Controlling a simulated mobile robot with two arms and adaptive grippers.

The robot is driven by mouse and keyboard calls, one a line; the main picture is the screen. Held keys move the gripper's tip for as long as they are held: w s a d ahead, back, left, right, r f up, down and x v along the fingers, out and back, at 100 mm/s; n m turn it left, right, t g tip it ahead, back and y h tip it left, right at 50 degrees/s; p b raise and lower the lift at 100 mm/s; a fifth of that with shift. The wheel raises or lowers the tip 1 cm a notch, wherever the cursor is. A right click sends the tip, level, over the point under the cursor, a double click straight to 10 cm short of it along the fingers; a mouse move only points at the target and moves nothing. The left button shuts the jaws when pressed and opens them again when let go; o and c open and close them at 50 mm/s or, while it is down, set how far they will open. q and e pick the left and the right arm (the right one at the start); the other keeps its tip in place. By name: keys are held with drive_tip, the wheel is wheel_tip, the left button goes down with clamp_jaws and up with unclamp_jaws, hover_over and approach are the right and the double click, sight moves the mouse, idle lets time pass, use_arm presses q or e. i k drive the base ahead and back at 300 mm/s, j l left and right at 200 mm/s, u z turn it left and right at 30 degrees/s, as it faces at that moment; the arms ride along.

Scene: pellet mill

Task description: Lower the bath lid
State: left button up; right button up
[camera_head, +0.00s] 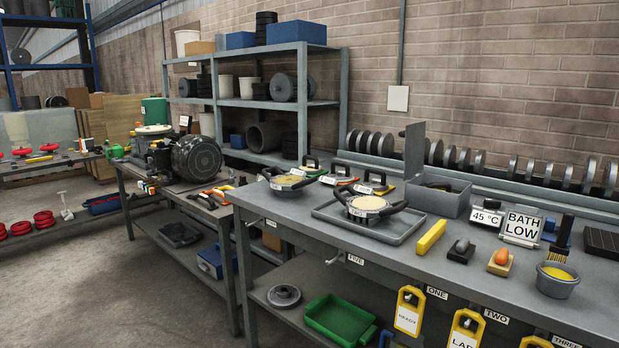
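The bath looks to be the grey box (452,203) on the right-hand bench, behind the tray. A flat grey plate (414,151), which looks like its lid, stands upright at the box's left side, so the box is open at the top. The box's inside is mostly hidden by its front wall. Neither of my grippers shows in the head view.
In front of the box, a grey tray (325,211) holds a round die with handles (368,206). A yellow bar (431,237), a "45 °C" sign (486,218), a "BATH LOW" sign (522,226) and a grey cup (556,284) stand nearby. Several discs line the wall behind.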

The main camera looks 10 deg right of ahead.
sight(414, 134)
drive_tip(key=i+j+z, duration=0.1)
drive_tip(key=z, duration=0.8)
drive_tip(key=i+j+z, duration=0.1)
drive_tip(key=j+z, duration=0.6)
drive_tip(key=j, duration=0.25)
drive_tip(key=j+z, duration=0.35)
drive_tip(key=j, duration=0.9)
drive_tip(key=j+z, duration=0.15)
drive_tip(key=j, duration=0.55)
drive_tip(key=k+j, duration=0.1)
drive_tip(key=j, duration=0.6)
drive_tip(key=j+z, duration=0.1)
drive_tip(key=j, duration=0.6)
drive_tip(key=k, duration=0.05)
